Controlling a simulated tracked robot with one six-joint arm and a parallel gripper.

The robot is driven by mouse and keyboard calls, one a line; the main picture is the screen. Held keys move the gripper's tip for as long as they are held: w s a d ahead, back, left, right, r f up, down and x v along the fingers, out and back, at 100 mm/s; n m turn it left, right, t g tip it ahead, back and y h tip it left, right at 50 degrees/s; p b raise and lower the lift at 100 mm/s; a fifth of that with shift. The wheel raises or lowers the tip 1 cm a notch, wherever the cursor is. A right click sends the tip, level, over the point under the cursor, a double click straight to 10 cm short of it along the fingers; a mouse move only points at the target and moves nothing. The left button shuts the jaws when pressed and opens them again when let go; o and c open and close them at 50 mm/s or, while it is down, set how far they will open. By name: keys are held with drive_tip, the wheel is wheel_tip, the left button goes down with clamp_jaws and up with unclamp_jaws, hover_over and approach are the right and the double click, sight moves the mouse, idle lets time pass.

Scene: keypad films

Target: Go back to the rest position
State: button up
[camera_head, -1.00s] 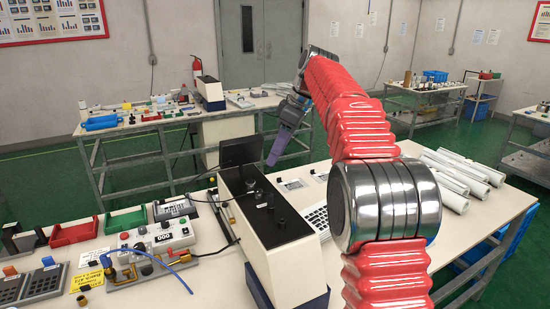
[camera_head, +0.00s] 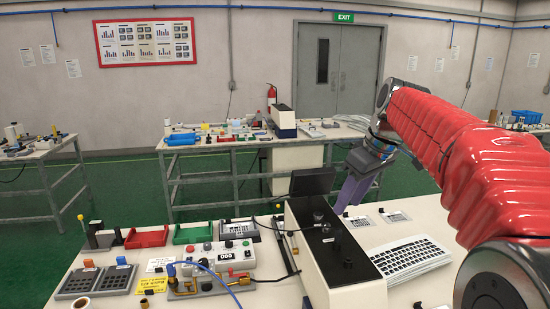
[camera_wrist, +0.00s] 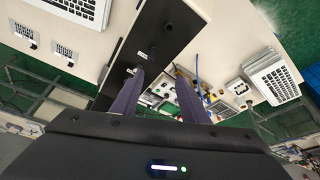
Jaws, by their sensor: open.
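My gripper (camera_head: 354,192) hangs over the far part of the workbench, just behind the long black-topped machine (camera_head: 334,252). In the wrist view, my gripper (camera_wrist: 161,76) shows two purple fingers spread apart with nothing between them. The black top of the machine (camera_wrist: 160,35) passes beneath them. My red-sleeved arm reaches in from the right side of the head view. Two small keypad films (camera_head: 361,221) and (camera_head: 395,215) lie flat on the bench, right of the machine. The fingertips are partly blurred against the bench in the head view.

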drive_tip(key=s+f+m+h, duration=0.1)
drive_tip(key=s+f+m, duration=0.1)
drive_tip(key=s+f, duration=0.3)
drive_tip(key=s+a+f+m+t, duration=0.1)
drive_tip(key=s+f+m, duration=0.2)
drive_tip(key=s, duration=1)
drive_tip(key=s+a+f+m+t+h, duration=0.1)
drive_tip(key=s+f+m, duration=0.1)
drive_tip(key=s+f, duration=0.5)
drive_tip(key=shift+s+f+m+h, duration=0.15)
drive_tip(key=shift+s+m+h, duration=0.15)
drive_tip(key=shift+s, duration=1.3)
